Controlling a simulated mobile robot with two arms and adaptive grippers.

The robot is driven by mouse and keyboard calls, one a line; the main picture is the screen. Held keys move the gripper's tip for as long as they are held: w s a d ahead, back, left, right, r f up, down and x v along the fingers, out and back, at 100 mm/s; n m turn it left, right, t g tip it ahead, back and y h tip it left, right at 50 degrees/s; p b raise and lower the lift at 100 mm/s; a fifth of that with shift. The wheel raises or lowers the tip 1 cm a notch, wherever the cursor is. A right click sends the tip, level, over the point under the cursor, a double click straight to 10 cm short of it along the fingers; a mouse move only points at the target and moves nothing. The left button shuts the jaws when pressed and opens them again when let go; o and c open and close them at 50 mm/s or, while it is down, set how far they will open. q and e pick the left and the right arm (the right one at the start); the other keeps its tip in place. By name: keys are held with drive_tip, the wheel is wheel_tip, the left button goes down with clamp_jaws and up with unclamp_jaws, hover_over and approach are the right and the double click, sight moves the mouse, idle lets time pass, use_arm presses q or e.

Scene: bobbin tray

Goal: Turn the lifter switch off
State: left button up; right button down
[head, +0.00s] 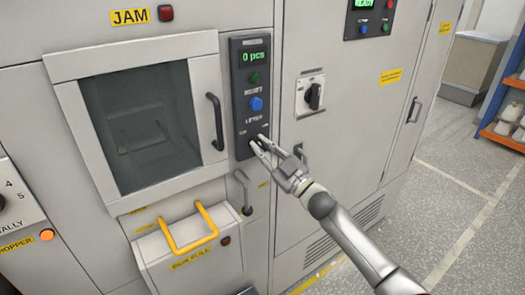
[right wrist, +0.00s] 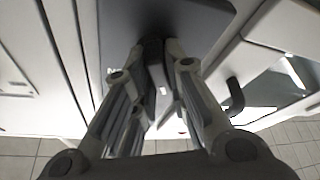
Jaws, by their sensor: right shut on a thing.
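The lifter switch (head: 262,138) is a small dark knob at the bottom of the dark control panel (head: 241,72) in the head view. My right gripper (head: 258,146) reaches it from the lower right, with its fingertips at the knob and hiding part of it. In the right wrist view the dark knob (right wrist: 154,52) sits between the two fingers of my right gripper (right wrist: 154,58), which are shut on it. The knob's exact turn position cannot be told. My left gripper is not in view.
A windowed door (head: 137,122) with a black handle (head: 216,122) is left of the panel. Below are a grey lever (head: 243,190) and a bin with a yellow handle (head: 186,240). A rotary switch (head: 313,95) is to the right.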

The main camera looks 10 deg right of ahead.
drive_tip(key=shift+n+g+y, duration=0.4)
drive_tip(key=shift+n+g, duration=0.3)
drive_tip(key=shift+n, duration=1.2)
drive_tip(key=c, duration=1.4)
unclamp_jaws()
drive_tip(key=shift+c, duration=0.2)
drive_tip(key=v, duration=1.2)
drive_tip(key=shift+d+f, duration=0.1)
